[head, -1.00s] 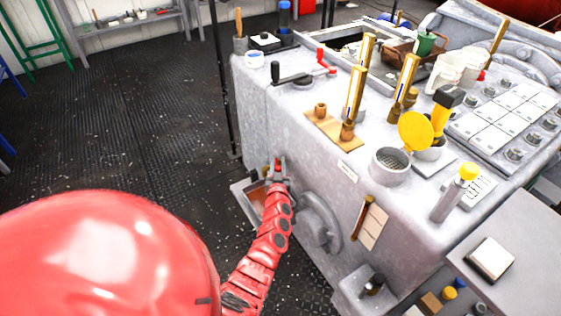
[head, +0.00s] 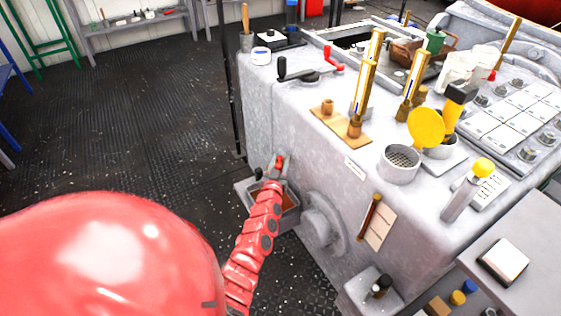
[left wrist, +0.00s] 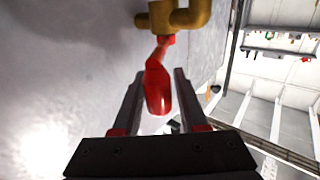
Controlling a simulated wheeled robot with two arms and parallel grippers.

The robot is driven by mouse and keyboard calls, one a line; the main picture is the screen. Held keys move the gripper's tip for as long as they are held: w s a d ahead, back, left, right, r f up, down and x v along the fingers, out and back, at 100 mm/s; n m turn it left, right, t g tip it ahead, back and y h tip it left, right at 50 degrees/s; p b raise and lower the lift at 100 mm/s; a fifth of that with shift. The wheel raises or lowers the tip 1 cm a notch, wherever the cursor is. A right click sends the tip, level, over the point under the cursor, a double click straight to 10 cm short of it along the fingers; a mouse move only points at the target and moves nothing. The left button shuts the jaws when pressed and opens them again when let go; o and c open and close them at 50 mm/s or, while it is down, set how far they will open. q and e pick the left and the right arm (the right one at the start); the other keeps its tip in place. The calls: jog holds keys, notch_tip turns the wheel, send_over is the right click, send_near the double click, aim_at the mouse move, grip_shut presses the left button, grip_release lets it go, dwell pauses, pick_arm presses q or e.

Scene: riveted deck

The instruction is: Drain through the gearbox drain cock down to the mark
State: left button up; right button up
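The gearbox is a pale grey casing (head: 300,130). Low on its left face is the drain cock, with a brass body and spout (left wrist: 170,17) and a red lever (left wrist: 157,85). In the head view the lever (head: 279,162) shows small beside my left gripper (head: 270,172). In the left wrist view the two fingers of my left gripper (left wrist: 158,100) stand apart, one on each side of the lever, with narrow gaps. A grey tray (head: 292,219) with brownish contents is below the cock, partly hidden by my arm. A narrow sight tube (head: 369,214) with a pale card is farther right. Its level is too small to read. My right gripper is not in view.
A round grey handwheel-like cover (head: 325,225) sticks out close right of my left arm. Brass gauges (head: 366,85), a yellow-lidded filler (head: 401,160) and a black crank (head: 295,72) crowd the top. The dark floor (head: 150,130) to the left is clear.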

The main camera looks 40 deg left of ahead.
pick_arm(q)
jog(key=shift+s+d+p, duration=0.15)
jog(key=shift+s+p, duration=0.1)
jog(key=shift+p, duration=0.05)
jog(key=p+v, duration=0.5)
jog(key=v, duration=1.2)
jog(key=shift+w, duration=0.15)
dwell(5.8)
